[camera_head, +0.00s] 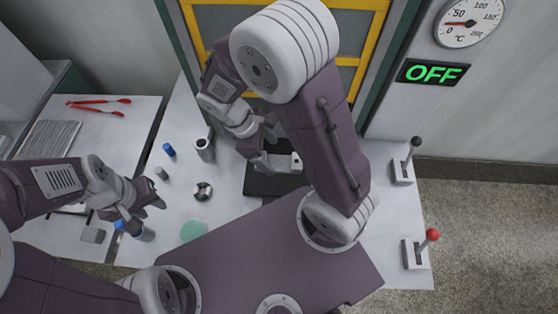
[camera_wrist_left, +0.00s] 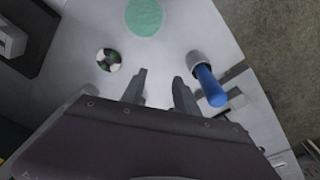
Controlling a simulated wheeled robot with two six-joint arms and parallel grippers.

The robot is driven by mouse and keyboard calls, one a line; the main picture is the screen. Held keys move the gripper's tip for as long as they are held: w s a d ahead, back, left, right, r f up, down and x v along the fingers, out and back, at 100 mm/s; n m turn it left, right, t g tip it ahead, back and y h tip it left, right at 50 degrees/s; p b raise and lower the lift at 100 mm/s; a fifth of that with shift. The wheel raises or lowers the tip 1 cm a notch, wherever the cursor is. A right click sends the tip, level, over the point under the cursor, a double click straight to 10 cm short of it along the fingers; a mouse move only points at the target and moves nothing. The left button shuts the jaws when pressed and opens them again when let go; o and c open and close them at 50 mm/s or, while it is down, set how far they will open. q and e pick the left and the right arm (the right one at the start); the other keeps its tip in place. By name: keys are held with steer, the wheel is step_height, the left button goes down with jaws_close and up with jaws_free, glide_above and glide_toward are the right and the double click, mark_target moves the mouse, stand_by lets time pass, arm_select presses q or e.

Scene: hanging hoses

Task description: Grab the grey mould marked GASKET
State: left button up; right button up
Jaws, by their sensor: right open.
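No GASKET marking is readable in either view. A light grey block (camera_head: 284,163) sits on the black plate (camera_head: 262,186) in front of the cabinet; part of it also shows in the left wrist view (camera_wrist_left: 10,38). My right gripper (camera_head: 268,150) is open just left of this block; whether they touch is unclear. Another grey block (camera_head: 92,235) lies at the table's left front, and grey blocks (camera_wrist_left: 236,100) show in the left wrist view. My left gripper (camera_wrist_left: 160,90) is open and empty above the table, beside a blue-topped grey cylinder (camera_wrist_left: 208,84).
A black-and-white round piece (camera_head: 203,191) and green disc (camera_head: 193,231) lie mid-table. A blue cylinder (camera_head: 168,149), small grey cylinder (camera_head: 162,174) and grey cup (camera_head: 204,150) stand behind. Red tongs (camera_head: 98,104) lie back left. Levers (camera_head: 404,170) stand right; the panel (camera_head: 432,72) reads OFF.

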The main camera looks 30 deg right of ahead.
mark_target(278, 162)
steer(key=shift+w+f, duration=0.5)
steer(key=shift+f, duration=0.1)
steer(key=x, duration=0.5)
steer(key=shift+s+d, duration=0.1)
jaws_close()
